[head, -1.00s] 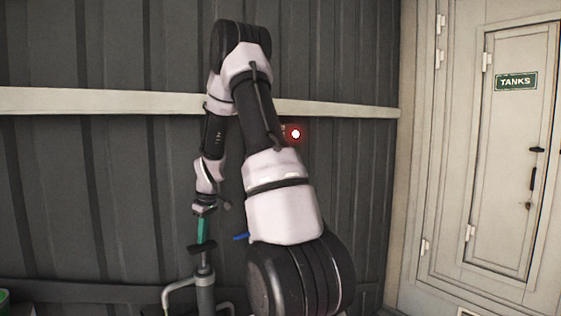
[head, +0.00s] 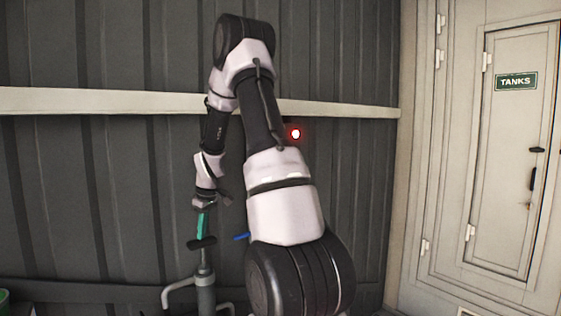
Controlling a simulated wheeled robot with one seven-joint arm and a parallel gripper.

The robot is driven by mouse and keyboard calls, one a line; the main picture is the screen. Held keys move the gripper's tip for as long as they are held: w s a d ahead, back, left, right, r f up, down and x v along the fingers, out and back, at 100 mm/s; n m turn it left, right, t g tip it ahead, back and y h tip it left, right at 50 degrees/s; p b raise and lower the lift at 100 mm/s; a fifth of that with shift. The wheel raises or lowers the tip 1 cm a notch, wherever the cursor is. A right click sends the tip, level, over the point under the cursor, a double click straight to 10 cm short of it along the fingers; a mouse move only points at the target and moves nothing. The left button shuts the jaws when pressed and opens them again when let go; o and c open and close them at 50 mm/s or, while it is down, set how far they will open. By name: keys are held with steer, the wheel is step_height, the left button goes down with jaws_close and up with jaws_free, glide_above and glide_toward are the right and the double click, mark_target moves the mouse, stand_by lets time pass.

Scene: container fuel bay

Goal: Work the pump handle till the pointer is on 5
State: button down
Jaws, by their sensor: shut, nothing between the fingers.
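The pump (head: 205,292) stands at the lower middle, a grey upright cylinder with a bent pipe at its left. Its black crossbar handle (head: 199,244) shows above the cylinder, slightly tilted. My gripper (head: 203,230) points down, its teal fingers shut with nothing between them. The fingertips meet the crossbar in the picture; I cannot tell whether they touch it. No dial, pointer or number 5 shows in this view. My arm covers much of the middle of the picture.
A dark ribbed wall with a pale rail (head: 100,102) stands behind. A lit red-ringed lamp (head: 295,133) is on it. A blue piece (head: 241,237) shows right of the pump. A door marked TANKS (head: 516,82) is at right, and a green item (head: 4,300) at lower left.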

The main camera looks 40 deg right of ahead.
steer(key=shift+r, duration=3.35)
steer(key=s+a+r+m+t, duration=0.1)
steer(key=s+a+r+m, duration=0.2)
steer(key=s+r, duration=0.4)
steer(key=s+a+r+m+t, duration=0.2)
steer(key=s+a+r, duration=0.1)
steer(key=s+r, duration=0.4)
steer(key=s+a+r+m+t, duration=0.1)
steer(key=s+r+m, duration=0.1)
steer(key=s, duration=0.4)
steer(key=s+a+r+m+t+y, duration=0.1)
steer(key=s+a+r+m, duration=0.1)
steer(key=s, duration=0.5)
steer(key=shift+s+a+r+m, duration=0.25)
steer(key=shift+r+m, duration=0.35)
steer(key=shift+r, duration=0.15)
steer(key=shift+r, duration=0.15)
